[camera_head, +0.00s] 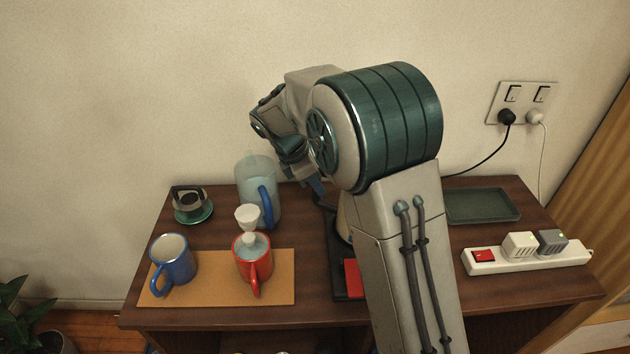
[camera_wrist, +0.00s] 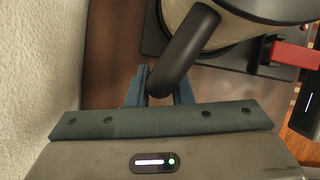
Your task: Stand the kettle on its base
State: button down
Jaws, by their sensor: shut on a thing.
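The kettle, with a cream body (camera_wrist: 225,32) and a black handle (camera_wrist: 185,50), fills the upper part of the wrist view. In the head view my arm hides most of it, and only a pale strip of its body (camera_head: 344,218) shows. I cannot tell whether the kettle touches the base.
Left of the kettle are a pale-blue jug (camera_head: 258,175), a red mug (camera_head: 243,268) with a white piece above it, a blue mug (camera_head: 177,262) and a cork mat (camera_head: 205,292). A power strip (camera_head: 490,266) and an empty tray (camera_head: 485,205) lie right. The wall is close behind.

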jog(key=c, duration=1.2)
grip_release()
jog(key=v, duration=1.3)
jog(key=s+d+m+y, duration=0.3)
jog(key=s+d+m, duration=0.8)
jog(key=s+d, duration=0.1)
jog(key=s+d+f+m+y, duration=0.1)
jog(key=s+d+f+m, duration=0.1)
jog(key=s+m, duration=0.3)
jog(key=s+d+f+m+t, duration=0.1)
jog(key=s+d+f+m, duration=0.2)
jog(key=s+m, duration=0.2)
jog(key=shift+s+f+t+y+p, duration=0.2)
jog(key=shift+s+t+y+p, duration=0.15)
jog(key=shift+s, duration=0.75)
